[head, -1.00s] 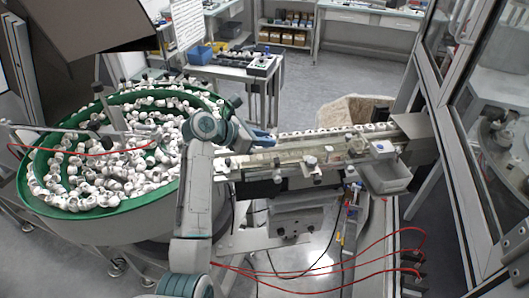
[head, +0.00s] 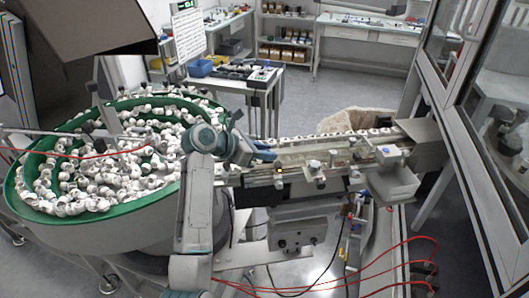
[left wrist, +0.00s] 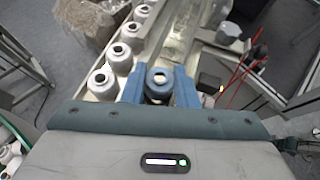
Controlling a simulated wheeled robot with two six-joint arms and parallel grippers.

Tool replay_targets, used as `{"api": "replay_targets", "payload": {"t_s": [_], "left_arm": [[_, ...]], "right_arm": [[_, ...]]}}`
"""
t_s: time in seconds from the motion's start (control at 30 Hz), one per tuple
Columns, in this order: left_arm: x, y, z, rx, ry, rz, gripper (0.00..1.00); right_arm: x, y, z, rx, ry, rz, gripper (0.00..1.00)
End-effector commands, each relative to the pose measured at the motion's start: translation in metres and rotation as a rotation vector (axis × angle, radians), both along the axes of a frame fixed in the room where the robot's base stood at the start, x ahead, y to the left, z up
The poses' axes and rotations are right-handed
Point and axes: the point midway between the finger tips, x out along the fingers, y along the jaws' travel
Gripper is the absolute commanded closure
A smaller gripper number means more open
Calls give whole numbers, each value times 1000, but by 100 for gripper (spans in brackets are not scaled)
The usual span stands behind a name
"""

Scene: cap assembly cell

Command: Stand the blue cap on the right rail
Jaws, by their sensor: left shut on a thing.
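My left gripper (head: 264,152) is low over the left end of the two rails in the head view. In the left wrist view its blue fingers (left wrist: 159,84) are shut on the blue cap (left wrist: 158,77), which looks upright with its round opening facing up. The cap is hidden in the head view. In the left wrist view the held cap is just right of a rail with a row of white caps (left wrist: 121,57). The right rail (left wrist: 178,43) runs ahead of the cap as a pale channel. I cannot tell whether the cap touches it. My right gripper is not in view.
A green-rimmed feeder bowl (head: 95,216) full of white caps stands at the left. Clamps and small blocks (head: 390,152) line the near side of the rails. A grey tray (head: 394,184) hangs at their right end, near the glazed frame. Red hoses (head: 385,250) loop in front.

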Motion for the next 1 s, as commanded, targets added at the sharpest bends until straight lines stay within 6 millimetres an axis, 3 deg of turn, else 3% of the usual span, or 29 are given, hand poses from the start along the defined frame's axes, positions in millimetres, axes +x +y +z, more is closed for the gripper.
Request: {"api": "replay_targets", "payload": {"t_s": [0.43, 0.5, 0.57, 0.83, 1.0], "left_arm": [[-1, 0, -15, 3, 7, -1, 82], [-1, 0, -16, 3, 10, -1, 61], [-1, 1, -17, 5, 10, -1, 51], [-1, 2, -18, 8, 12, 2, 51], [0, 2, -9, 8, 6, 3, 51]], "right_arm": [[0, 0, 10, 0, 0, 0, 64], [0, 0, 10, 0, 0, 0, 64], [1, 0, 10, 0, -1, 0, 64], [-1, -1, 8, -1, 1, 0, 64], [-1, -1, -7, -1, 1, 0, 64]]}}
